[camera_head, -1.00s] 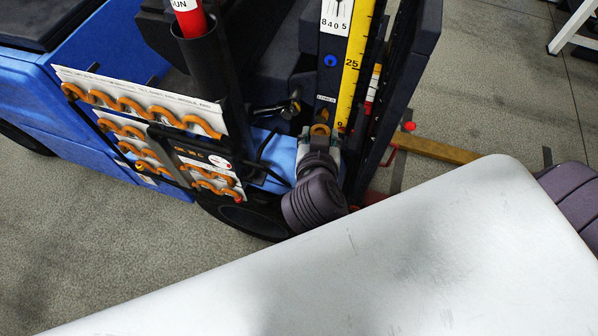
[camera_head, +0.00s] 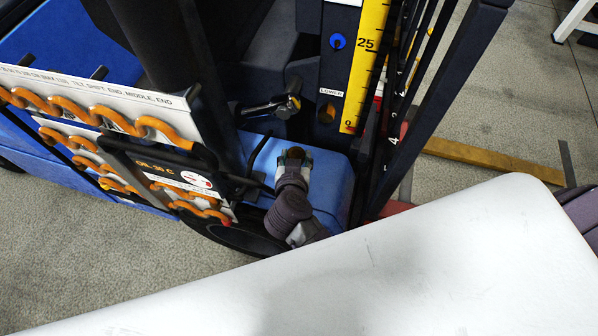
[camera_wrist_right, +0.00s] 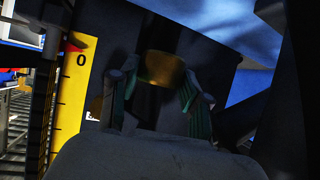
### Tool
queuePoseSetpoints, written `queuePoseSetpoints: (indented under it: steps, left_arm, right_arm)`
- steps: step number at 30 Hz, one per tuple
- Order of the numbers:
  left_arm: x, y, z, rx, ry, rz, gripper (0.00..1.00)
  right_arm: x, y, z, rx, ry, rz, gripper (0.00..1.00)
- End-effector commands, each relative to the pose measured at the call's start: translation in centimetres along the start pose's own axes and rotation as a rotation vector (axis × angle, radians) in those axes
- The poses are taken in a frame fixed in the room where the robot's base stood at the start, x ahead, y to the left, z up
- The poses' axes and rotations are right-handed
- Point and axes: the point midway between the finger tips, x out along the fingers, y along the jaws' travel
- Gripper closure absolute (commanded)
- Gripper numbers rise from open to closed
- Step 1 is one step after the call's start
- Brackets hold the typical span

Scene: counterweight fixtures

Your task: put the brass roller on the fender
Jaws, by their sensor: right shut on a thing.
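My right gripper (camera_head: 294,156) is shut on the brass roller, which shows between the green-padded fingertips in the right wrist view (camera_wrist_right: 165,70). In the head view the roller is mostly hidden by the fingers. The gripper is over the blue fender (camera_head: 332,182), near the middle of its top as seen from above. I cannot tell whether the roller touches the fender. My left gripper is not in view.
A dark panel with a yellow scale (camera_head: 364,60) stands behind the fender, with a brass-coloured round part (camera_head: 326,110) low on it. A lever (camera_head: 270,106) is close by. A rack of orange hooks (camera_head: 100,115) stands left. Dark mast rails (camera_head: 425,110) rise right.

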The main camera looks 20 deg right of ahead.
Motion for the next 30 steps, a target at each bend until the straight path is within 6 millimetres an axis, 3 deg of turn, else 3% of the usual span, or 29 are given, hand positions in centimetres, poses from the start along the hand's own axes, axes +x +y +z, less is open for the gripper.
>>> queuePoseSetpoints:
  steps: [3, 8, 19, 30]
  left_arm:
    - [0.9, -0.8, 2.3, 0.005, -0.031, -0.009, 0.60]
    - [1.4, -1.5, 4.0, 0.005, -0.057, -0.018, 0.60]
    - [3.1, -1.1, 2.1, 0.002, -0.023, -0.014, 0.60]
    - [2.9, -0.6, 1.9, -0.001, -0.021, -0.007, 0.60]
  right_arm:
    - [1.3, 0.0, 2.4, -0.003, -0.001, 0.000, 1.00]
    - [2.2, 0.0, 4.1, 0.000, 0.001, 0.000, 1.00]
    - [4.2, 0.0, 7.6, -0.001, 0.000, 0.001, 1.00]
    - [4.2, 0.0, 7.8, -0.001, 0.000, 0.001, 1.00]
